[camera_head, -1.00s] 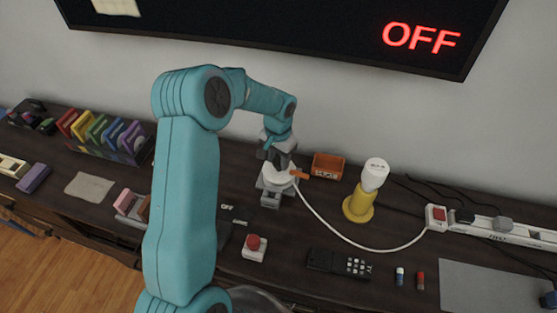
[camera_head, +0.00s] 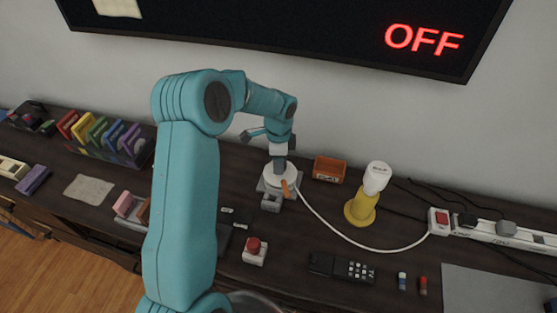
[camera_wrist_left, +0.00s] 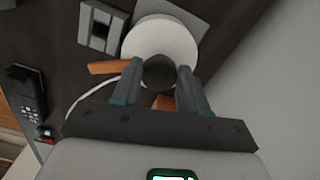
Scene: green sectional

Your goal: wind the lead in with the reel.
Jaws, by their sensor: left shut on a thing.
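The reel has a round white drum (camera_head: 274,181) on a grey base, with an orange tab (camera_head: 285,188) at its edge. My left gripper (camera_head: 280,160) reaches down onto it from above. In the left wrist view, the gripper (camera_wrist_left: 159,70) is shut on a dark round knob (camera_wrist_left: 159,74) on the white drum (camera_wrist_left: 155,35). The orange tab (camera_wrist_left: 108,67) sticks out beside the left finger. The white lead (camera_head: 345,236) runs in a slack curve from the reel to a red-switched plug block (camera_head: 438,221) at the right. My right gripper is not in view.
A yellow lamp-like item (camera_head: 362,208) and an orange box (camera_head: 329,169) stand near the reel. A red button (camera_head: 254,250) and a black remote (camera_head: 341,268) are in front. A wall screen (camera_head: 300,30) reads OFF.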

